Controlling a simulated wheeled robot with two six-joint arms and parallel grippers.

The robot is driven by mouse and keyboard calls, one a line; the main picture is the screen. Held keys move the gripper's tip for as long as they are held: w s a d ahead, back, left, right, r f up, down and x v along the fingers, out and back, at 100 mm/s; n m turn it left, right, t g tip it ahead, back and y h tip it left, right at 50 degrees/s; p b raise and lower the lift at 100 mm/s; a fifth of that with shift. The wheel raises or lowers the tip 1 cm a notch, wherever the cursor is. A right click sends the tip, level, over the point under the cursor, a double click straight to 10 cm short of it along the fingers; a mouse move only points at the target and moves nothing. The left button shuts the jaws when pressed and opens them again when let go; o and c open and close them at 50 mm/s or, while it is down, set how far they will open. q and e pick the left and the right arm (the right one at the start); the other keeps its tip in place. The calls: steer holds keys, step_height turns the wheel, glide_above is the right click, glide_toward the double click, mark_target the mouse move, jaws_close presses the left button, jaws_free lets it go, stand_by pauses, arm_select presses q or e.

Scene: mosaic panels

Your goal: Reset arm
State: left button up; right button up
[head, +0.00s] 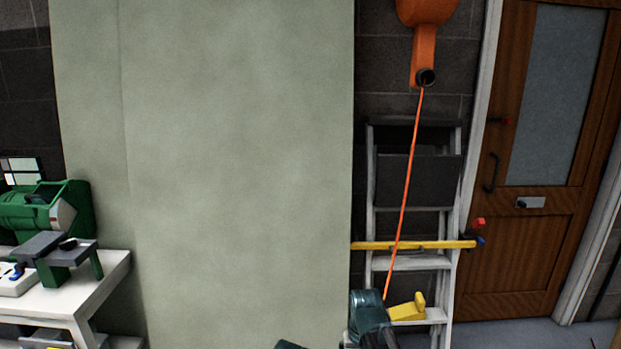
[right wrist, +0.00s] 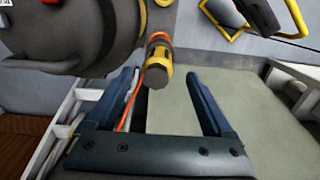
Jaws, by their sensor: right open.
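My right gripper (right wrist: 160,74) is open in the right wrist view, with its two dark blue fingers spread wide. No object is held between the fingers. A yellow and orange cylindrical part (right wrist: 158,60) shows beyond the fingertips; I cannot tell whether it touches them. Dark teal parts, which look like my arm (head: 370,318), show at the bottom edge of the head view, in front of the stepladder. My left gripper is not in view.
A stepladder (head: 413,263) leans by the wall under an orange reel (head: 427,12) with a hanging orange cord (head: 405,195). A wooden door (head: 515,250) is at right. A white bench (head: 95,285) with a green machine (head: 70,205) is at left. A pale panel (head: 240,170) fills the middle.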

step_height(320, 180, down, 5)
steer(key=b, duration=0.4)
steer(key=shift+a+f, duration=0.1)
steer(key=shift+f, duration=0.05)
steer(key=shift+s, duration=0.2)
